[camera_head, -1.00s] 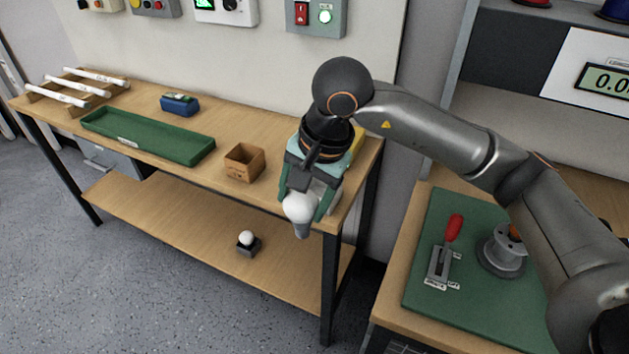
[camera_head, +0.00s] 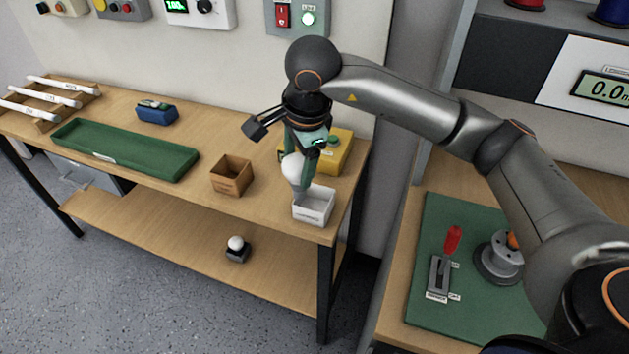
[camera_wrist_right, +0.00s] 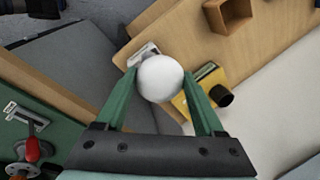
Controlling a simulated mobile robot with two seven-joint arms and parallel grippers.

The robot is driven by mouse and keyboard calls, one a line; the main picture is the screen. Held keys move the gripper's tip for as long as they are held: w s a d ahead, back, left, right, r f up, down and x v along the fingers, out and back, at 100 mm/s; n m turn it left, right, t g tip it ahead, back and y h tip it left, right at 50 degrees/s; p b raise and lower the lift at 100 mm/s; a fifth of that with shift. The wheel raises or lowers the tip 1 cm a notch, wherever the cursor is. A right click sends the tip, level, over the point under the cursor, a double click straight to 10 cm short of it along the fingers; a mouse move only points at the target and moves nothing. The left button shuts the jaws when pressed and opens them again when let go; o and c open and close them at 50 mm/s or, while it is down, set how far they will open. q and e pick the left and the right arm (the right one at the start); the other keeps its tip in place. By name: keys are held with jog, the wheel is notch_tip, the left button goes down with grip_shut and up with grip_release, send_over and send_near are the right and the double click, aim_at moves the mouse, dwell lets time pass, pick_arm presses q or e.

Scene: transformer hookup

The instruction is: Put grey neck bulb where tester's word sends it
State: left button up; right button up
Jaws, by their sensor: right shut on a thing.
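My right gripper (camera_head: 302,165) is shut on a white bulb (camera_head: 292,166) with a grey neck (camera_head: 298,189), hanging neck down. The bulb's round top shows between the green fingers in the right wrist view (camera_wrist_right: 160,78). The bulb is at the left back side of a small white labelled box (camera_head: 314,209) near the bench's right end; whether it touches the box is unclear. A yellow box-shaped device (camera_head: 341,155), perhaps the tester, stands behind, partly hidden by the gripper. I cannot read any word on it. My left gripper is not in view.
An open brown box (camera_head: 231,176) stands left of the white box on the bench. A long green tray (camera_head: 125,153) and a blue item (camera_head: 157,115) lie farther left. Another white bulb (camera_head: 236,243) sits in a dark holder on the lower shelf.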

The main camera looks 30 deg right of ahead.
jog(key=d+f, duration=0.1)
jog(key=f, duration=0.1)
jog(key=w+d+f, duration=0.1)
jog(key=d+f, duration=0.1)
jog(key=f, duration=0.1)
jog(key=d+f, duration=0.1)
jog(key=f, duration=0.2)
jog(key=shift+w+d+f, duration=0.2)
jog(key=shift+w+f, duration=0.05)
jog(key=shift+w, duration=0.15)
jog(key=shift+f, duration=0.2)
jog(key=shift+f, duration=0.2)
jog(key=o, duration=1.5)
jog(key=shift+r, duration=0.1)
jog(key=shift+o, duration=0.2)
jog(key=v, duration=1.2)
jog(key=shift+r, duration=0.1)
